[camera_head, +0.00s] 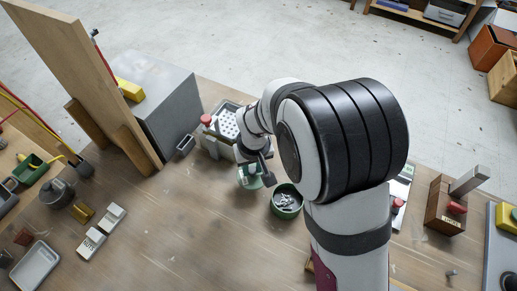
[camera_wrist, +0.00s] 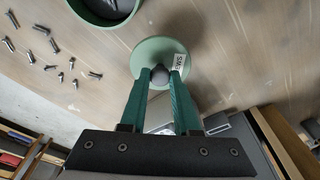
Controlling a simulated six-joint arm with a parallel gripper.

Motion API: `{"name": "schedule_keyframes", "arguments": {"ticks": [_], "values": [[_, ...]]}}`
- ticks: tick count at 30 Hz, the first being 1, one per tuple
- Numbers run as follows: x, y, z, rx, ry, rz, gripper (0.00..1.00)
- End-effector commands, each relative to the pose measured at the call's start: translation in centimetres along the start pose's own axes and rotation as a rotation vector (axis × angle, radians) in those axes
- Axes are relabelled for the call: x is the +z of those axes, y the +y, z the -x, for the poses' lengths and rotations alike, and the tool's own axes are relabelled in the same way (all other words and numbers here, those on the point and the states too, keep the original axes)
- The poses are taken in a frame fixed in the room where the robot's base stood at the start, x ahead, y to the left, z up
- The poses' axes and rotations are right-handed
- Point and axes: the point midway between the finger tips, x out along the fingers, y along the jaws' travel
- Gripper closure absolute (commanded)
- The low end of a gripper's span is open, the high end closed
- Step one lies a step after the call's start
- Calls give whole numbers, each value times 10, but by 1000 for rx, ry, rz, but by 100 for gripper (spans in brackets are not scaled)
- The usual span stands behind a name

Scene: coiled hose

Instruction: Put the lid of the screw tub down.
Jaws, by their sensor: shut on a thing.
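The pale green round lid (camera_wrist: 150,50) has a dark knob and a small white label. My gripper (camera_wrist: 160,78) is shut on the knob, with a green finger on each side. In the head view the lid (camera_head: 247,181) shows partly below my gripper (camera_head: 264,172). I cannot tell whether it touches the wooden bench. The open green screw tub (camera_head: 287,211) stands just right of the lid, with screws showing inside. The tub's rim (camera_wrist: 133,22) is cut off at the top of the wrist view.
Several loose screws (camera_wrist: 40,30) lie on the bench in the wrist view. A grey container with a perforated white top (camera_head: 226,122) stands behind the lid. A large grey block (camera_head: 160,100) and leaning board stand left.

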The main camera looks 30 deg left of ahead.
Motion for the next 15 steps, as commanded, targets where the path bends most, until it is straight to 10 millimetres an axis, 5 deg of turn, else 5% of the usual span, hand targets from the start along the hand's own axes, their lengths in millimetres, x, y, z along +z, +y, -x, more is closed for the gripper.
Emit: {"name": "schedule_keyframes", "arguments": {"ticks": [9, 15], "values": [[1, -10, -46, 1, -1, -1, 100], [1, -10, -48, 1, 1, -2, 100]]}}
